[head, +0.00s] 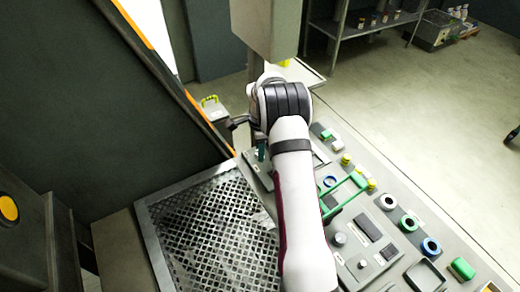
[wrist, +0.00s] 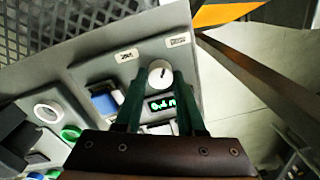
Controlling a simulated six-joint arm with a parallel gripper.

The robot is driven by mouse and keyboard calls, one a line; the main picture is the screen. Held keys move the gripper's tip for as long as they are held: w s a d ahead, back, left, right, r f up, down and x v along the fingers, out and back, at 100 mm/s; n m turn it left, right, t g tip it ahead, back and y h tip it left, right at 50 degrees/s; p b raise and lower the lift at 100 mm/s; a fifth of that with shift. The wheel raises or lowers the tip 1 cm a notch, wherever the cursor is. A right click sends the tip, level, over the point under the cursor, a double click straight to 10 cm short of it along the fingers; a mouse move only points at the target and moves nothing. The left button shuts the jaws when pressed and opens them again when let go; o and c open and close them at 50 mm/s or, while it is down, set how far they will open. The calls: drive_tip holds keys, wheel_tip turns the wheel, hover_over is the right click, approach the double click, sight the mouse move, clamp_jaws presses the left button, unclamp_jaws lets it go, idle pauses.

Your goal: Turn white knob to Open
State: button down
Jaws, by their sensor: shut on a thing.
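The white knob (wrist: 160,72) is round, with a small dark mark on its face, and stands on the grey panel (wrist: 90,75) in the wrist view. My gripper (wrist: 159,82) has its two dark green fingers on either side of the knob, shut on it. The sides of the knob are partly hidden by the fingertips. Two small white labels sit above the knob, a left one (wrist: 126,55) and a right one (wrist: 179,41); their words are too blurred to read. In the head view the knob is hidden, and only a dark green finger shows beside my arm.
A small display (wrist: 161,104) with green characters lies just below the knob, between the fingers. A blue button (wrist: 104,103) and a white ring (wrist: 47,112) are to the left. A perforated grate (head: 205,230) lies beside the panel. A green handle (head: 345,195) stands up from the console.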

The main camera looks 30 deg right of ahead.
drive_tip(key=n, duration=1)
drive_tip(key=shift+w+n+y, duration=0.1)
drive_tip(key=shift+n+y, duration=0.2)
drive_tip(key=shift+n, duration=1.8)
drive_tip(key=c, duration=0.5)
unclamp_jaws()
drive_tip(key=shift+r, duration=0.1)
drive_tip(key=r, duration=1.5)
drive_tip(key=shift+s+d+r, duration=0.25)
drive_tip(key=shift+d+r, duration=0.05)
drive_tip(key=shift+d, duration=0.05)
